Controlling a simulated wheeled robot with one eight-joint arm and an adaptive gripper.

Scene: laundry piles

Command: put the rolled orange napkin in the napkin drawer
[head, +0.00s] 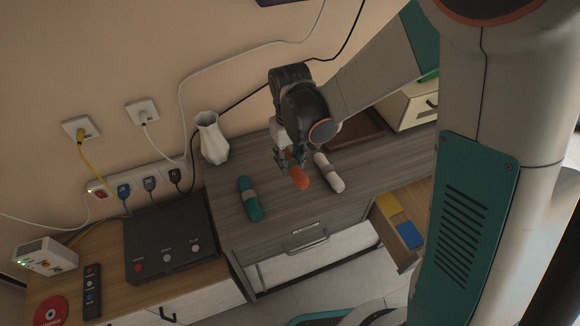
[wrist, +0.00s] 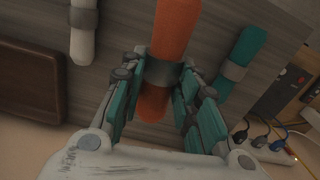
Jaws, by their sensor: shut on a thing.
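The rolled orange napkin (head: 299,176) has a grey band and is between the fingers of my gripper (head: 289,160), at the grey wooden cabinet top. The wrist view shows the orange roll (wrist: 170,40) with its band between the teal finger pads of my gripper (wrist: 155,105), which is shut on it. I cannot tell whether the roll still touches the top. An open drawer (head: 378,222) at the right holds yellow and blue things. A closed drawer front (head: 305,237) has a handle and a small label too small to read. I cannot tell which is the napkin drawer.
A teal roll (head: 249,199) lies left of my gripper and a white roll (head: 328,172) right of it. A white vase (head: 211,138) stands at the back left. A brown tray (head: 363,137) lies behind. The cabinet's front middle is clear.

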